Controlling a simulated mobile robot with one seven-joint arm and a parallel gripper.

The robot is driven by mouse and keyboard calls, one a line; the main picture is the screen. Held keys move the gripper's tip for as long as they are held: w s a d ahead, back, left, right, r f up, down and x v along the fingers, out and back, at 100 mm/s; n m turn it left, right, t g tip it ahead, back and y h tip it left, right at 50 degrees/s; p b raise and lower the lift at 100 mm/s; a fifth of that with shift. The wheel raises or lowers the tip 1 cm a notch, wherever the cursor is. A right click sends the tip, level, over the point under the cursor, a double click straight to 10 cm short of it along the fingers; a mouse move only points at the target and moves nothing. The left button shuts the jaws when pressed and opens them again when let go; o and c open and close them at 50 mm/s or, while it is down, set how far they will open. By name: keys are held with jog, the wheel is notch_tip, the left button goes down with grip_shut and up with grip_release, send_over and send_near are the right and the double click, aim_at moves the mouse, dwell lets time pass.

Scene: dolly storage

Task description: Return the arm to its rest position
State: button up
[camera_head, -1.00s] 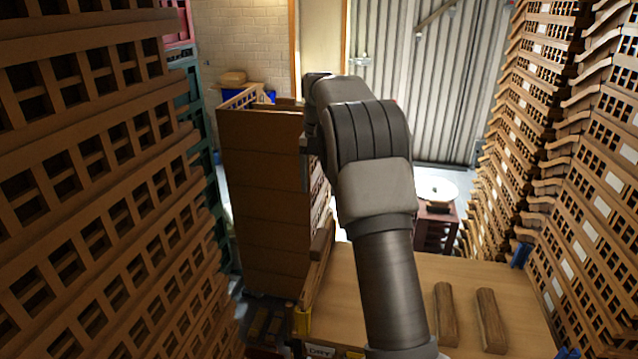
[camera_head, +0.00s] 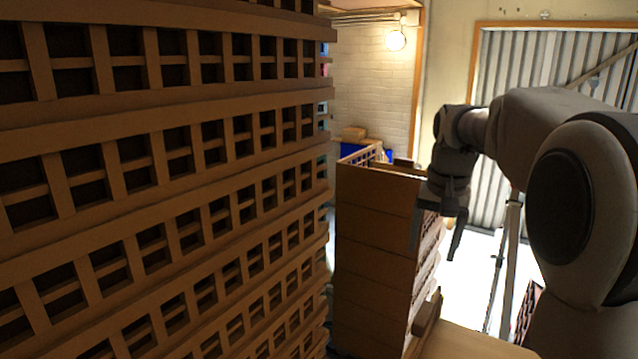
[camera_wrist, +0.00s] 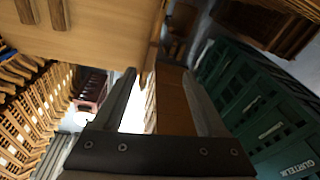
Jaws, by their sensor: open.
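My gripper (camera_head: 437,232) is open and empty. In the head view it hangs pointing down, in front of the upper right part of a tall stack of brown crates (camera_head: 375,230). My arm is grey, bent, and reaches in from the right edge, with a large joint close to the camera. In the wrist view the two fingers of my gripper (camera_wrist: 160,76) are spread apart. An orange-brown surface (camera_wrist: 174,105) shows between them, and nothing is held.
A big wall of stacked brown crates (camera_head: 170,170) fills the left of the head view. A wooden tabletop (camera_head: 470,345) lies at the bottom; in the wrist view it bears wooden pieces (camera_wrist: 58,15). Green crates (camera_wrist: 265,110) stand at right there. A corrugated door (camera_head: 560,65) is behind.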

jog(key=s+a+r+n+t, duration=0.2)
jog(key=s+a, duration=0.2)
jog(key=s, duration=0.9)
jog(key=s+a+f+n+t, duration=0.1)
jog(key=s+f, duration=0.1)
jog(key=s, duration=0.4)
jog(key=s+a+f+n, duration=0.1)
jog(key=s+a+f, duration=0.1)
jog(key=s, duration=0.5)
jog(key=shift+f+n+t, duration=0.3)
jog(key=shift+f+t, duration=0.1)
jog(key=shift+f, duration=0.45)
jog(key=c, duration=0.4)
jog(key=shift+d, duration=0.15)
